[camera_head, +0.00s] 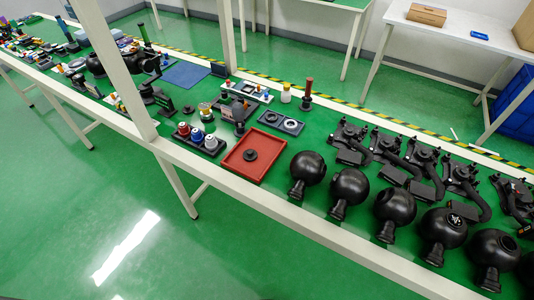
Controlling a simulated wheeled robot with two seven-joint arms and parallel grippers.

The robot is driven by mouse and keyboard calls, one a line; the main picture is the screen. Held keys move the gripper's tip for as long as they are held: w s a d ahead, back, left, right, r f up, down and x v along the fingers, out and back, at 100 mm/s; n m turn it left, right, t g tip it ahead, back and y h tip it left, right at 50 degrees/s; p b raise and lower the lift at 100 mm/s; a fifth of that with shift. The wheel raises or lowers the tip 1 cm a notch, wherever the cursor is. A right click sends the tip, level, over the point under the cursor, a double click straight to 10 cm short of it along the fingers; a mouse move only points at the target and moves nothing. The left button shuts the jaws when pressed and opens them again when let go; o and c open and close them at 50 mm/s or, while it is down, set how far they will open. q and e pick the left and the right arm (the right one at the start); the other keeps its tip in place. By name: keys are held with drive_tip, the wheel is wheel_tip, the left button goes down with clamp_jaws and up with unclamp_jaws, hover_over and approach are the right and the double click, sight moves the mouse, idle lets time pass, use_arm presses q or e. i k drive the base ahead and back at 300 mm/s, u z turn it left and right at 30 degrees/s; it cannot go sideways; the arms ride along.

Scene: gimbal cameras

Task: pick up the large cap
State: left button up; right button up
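A small black round piece (250,155) with a raised middle lies in a shallow red tray (264,141) on the green-topped bench. Behind the tray, a dark holder (280,121) carries two round ring-like pieces, a dark one (270,117) and a paler one (291,125). I cannot tell for sure which of these round pieces is the large cap. Neither of my grippers shows in the head view.
Several black spherical housings (307,168) line the bench's front right, with black bracket assemblies (348,137) behind them. A rack of coloured capped cylinders (200,140) stands left of the tray. White posts (112,65) rise from the bench. Parts crowd the far left.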

sight(249, 155)
drive_tip(key=z, duration=2.7)
drive_tip(key=k, duration=1.05)
drive_tip(key=u, duration=1.1)
